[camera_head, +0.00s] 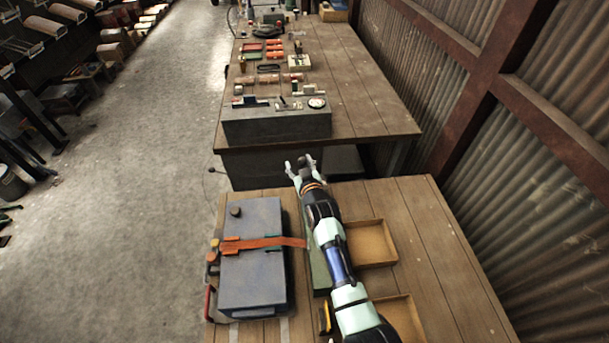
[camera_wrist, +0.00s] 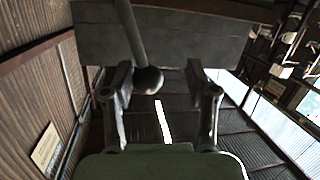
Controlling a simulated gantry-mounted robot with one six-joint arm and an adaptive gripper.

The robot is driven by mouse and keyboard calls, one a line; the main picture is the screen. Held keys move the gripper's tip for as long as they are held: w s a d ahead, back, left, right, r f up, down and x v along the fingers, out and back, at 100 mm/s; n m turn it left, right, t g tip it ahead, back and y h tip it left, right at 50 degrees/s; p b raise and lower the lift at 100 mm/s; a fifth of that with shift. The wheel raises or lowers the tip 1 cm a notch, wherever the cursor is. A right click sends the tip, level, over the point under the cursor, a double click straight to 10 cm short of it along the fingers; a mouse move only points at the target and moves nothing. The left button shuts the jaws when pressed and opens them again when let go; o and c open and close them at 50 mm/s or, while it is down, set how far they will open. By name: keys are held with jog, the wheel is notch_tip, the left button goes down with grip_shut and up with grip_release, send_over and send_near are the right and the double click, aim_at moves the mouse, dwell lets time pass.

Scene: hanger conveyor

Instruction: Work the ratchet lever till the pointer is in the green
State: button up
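The grey ratchet box (camera_head: 277,125) sits at the near edge of the far workbench. A round white dial (camera_head: 317,102) is on its top right. Its pointer and coloured zones are too small to read. In the wrist view, a grey lever rod (camera_wrist: 131,35) with a dark ball knob (camera_wrist: 148,80) crosses in front of the box's grey face (camera_wrist: 200,40). My gripper (camera_head: 300,164) is in front of the bench's near edge, below the box. In the wrist view my gripper (camera_wrist: 160,76) is open, with the knob between its fingers, nearer the left one. I cannot tell whether they touch.
The nearer table holds a blue-grey case (camera_head: 252,275) with an orange strap and two shallow wooden trays (camera_head: 370,262) beside my arm. Small parts and red blocks (camera_head: 274,50) lie farther back on the far bench. A corrugated wall stands right; the floor at left is open.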

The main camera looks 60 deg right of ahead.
jog(key=v, duration=1)
jog(key=shift+s+a, duration=0.25)
jog(key=shift+a, duration=0.1)
jog(key=w+a+r+n+t+y, duration=0.1)
jog(key=w+a+r+n+y, duration=0.2)
jog(key=a, duration=1)
jog(key=w+a+r+n+t+y, duration=0.1)
jog(key=w+a+r+y, duration=0.3)
jog(key=a, duration=0.9)
jog(key=s+a+r+n+y+p, duration=0.1)
jog(key=s+a+r+n+y, duration=0.15)
jog(key=a, duration=0.75)
jog(key=s+a+r+n+y+p, duration=0.15)
jog(key=s+a+r, duration=0.25)
jog(key=a, duration=0.6)
notch_tip(320, 180, up, 30)
jog(key=d+p, duration=0.1)
jog(key=p, duration=2.8)
jog(key=shift+w+d+f+m, duration=0.15)
jog(key=shift+w+f+m, duration=0.05)
jog(key=shift+w+m, duration=0.1)
